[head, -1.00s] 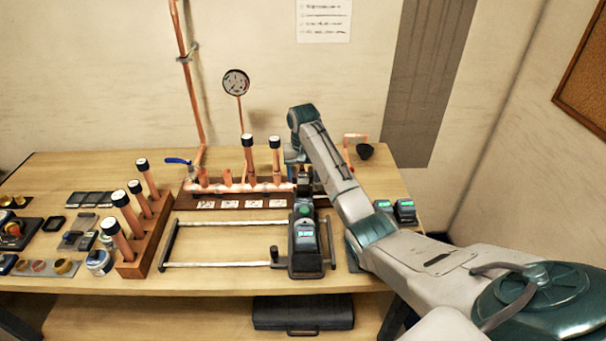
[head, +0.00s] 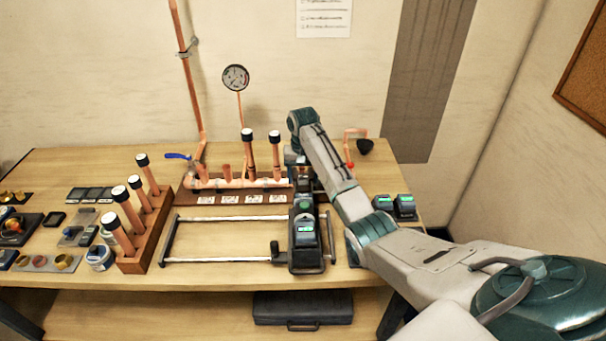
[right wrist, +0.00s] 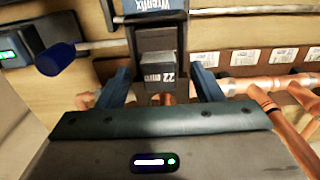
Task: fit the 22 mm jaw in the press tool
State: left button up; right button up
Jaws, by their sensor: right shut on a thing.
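The press tool (head: 305,238) lies on the bench with its jaw end toward the wall and its small display lit green. Its body end also shows at the top of the right wrist view (right wrist: 157,6). The dark jaw marked 22 mm (right wrist: 160,73) is at the tool's head end, between the fingers of my right gripper (right wrist: 165,84), which is shut on it. I cannot tell whether the jaw is seated in the tool. In the head view my right arm partly hides this spot. My left gripper is out of view.
A dark blue knob (right wrist: 55,58) on a thin rod is beside the tool head. The copper manifold (head: 235,184) with upright pipes stands close behind. A wooden rack of pipes (head: 148,235) is left; two green-lit units (head: 404,205) are right. A metal frame (head: 220,260) adjoins the tool.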

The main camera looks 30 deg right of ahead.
jog(key=shift+f, duration=0.25)
jog(key=o, duration=1.4)
jog(key=shift+f, duration=0.1)
jog(key=shift+r, duration=4.05)
